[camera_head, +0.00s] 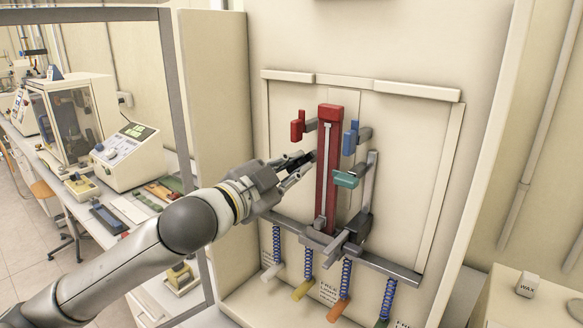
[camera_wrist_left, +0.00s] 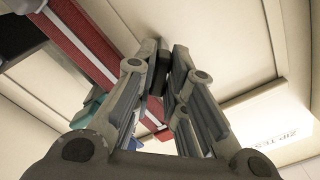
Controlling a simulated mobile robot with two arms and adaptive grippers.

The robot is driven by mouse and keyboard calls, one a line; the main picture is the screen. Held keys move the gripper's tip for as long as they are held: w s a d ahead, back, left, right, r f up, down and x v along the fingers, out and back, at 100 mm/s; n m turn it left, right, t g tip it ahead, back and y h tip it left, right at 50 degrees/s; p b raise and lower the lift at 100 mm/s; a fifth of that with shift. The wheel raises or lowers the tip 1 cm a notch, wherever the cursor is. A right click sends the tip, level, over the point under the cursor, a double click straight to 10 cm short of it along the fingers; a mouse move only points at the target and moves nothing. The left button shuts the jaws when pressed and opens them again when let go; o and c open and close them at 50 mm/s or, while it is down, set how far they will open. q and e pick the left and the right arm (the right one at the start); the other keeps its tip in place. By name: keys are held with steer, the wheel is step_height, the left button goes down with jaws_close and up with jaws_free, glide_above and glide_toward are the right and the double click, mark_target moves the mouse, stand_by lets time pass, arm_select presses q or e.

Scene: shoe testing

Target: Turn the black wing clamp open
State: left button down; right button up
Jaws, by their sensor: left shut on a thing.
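My left gripper (camera_head: 300,163) reaches in from the left to the upright red fixture (camera_head: 329,170) on the cream panel. Its fingers are closed on a small dark piece, the black wing clamp (camera_wrist_left: 157,74), beside the red column. In the left wrist view the fingertips (camera_wrist_left: 163,66) pinch this clamp from both sides. The fingers hide most of the clamp, so its turn angle is hard to tell. My right gripper is in neither view.
A red clamp (camera_head: 298,126), a blue clamp (camera_head: 350,138) and a teal clamp (camera_head: 346,180) stick out close around the column. Several blue springs with coloured ends hang from the grey bar (camera_head: 393,268) below. A cluttered workbench (camera_head: 95,215) stands at the left.

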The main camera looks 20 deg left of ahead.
arm_select(q)
steer(key=n+p, duration=0.1)
steer(key=n, duration=0.3)
steer(key=shift+n, duration=0.3)
steer(key=n+p, duration=0.2)
steer(key=n, duration=0.2)
steer(key=shift+n, duration=0.3)
steer(key=c, duration=1.5)
jaws_free()
steer(key=v, duration=0.7)
steer(key=shift+s, duration=0.25)
